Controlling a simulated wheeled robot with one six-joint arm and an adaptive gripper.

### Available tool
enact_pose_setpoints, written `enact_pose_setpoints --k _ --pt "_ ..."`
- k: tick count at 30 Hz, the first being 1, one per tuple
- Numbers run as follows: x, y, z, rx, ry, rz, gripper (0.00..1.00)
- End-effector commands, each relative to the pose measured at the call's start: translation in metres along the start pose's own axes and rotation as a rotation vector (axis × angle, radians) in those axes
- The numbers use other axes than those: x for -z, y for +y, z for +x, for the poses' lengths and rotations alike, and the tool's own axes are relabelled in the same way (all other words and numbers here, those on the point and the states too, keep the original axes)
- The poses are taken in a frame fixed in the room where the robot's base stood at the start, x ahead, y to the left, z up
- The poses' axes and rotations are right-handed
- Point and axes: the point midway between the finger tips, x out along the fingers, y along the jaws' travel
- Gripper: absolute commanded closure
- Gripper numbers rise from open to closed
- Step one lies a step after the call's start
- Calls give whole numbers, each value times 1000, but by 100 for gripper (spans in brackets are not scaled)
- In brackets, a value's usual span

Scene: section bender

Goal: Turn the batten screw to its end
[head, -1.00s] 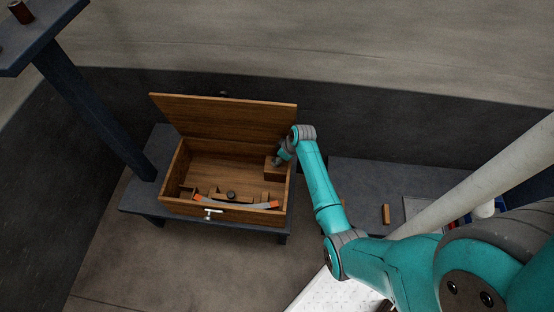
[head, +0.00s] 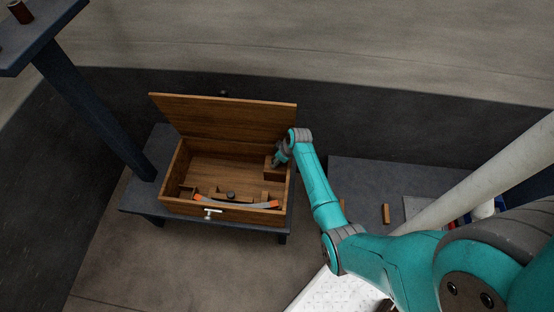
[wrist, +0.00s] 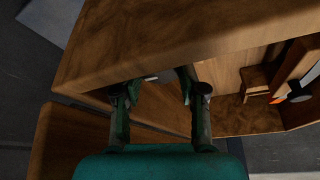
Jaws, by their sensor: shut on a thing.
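An open wooden chest (head: 180,160) holds a grey curved strip (head: 250,205) with orange ends, lying along its front. A dark round knob (head: 231,195) stands behind the strip. A pale T-shaped handle (head: 212,212) sits on the chest's front wall. I cannot tell which of these, if any, is the batten screw. My gripper (head: 279,160) is at the chest's back right corner, by a small wooden box. In the wrist view my gripper's fingers (wrist: 164,88) straddle a small greyish thing (wrist: 151,78) near a wooden edge; most of it is hidden.
The chest's raised lid (head: 225,118) stands behind the opening. The chest rests on a dark bench (head: 135,198). A dark post (head: 95,115) rises at the left. A lower grey surface (head: 365,175) with a small wooden block (head: 386,213) lies to the right.

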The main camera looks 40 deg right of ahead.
Motion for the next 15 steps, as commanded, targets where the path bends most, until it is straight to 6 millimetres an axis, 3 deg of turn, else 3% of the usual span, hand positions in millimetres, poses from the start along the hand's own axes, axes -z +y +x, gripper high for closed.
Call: enact_pose_setpoints --k 15 --pt "0 -2 0 -112 0 267 94"
